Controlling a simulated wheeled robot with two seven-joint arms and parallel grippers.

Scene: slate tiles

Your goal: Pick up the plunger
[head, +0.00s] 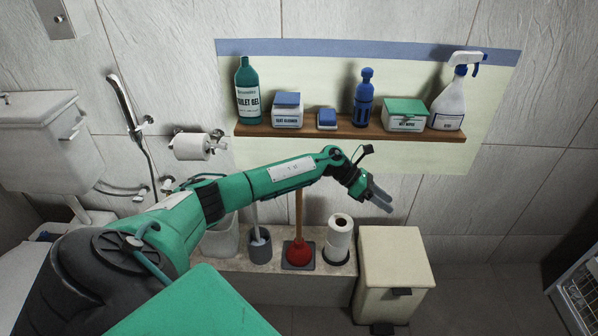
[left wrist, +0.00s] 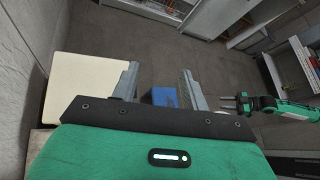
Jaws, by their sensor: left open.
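The plunger (head: 299,253) stands upright on the low ledge in the head view, with a red rubber cup on a dark square base and a wooden handle. My left forearm crosses in front of the handle's upper part and hides its top. My left gripper (head: 383,199) is open and empty, up and to the right of the plunger and apart from it. Its two spread fingers also show in the left wrist view (left wrist: 158,83); the plunger is not seen there. My right gripper (left wrist: 237,103) shows small at the right of the left wrist view, its opening unclear.
A toilet brush holder (head: 260,248) stands left of the plunger, a paper roll (head: 339,238) close on its right. A cream bin (head: 393,262) stands farther right. A wooden shelf (head: 350,131) with several bottles and boxes is above. A blue object (left wrist: 165,97) shows beyond my left fingers.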

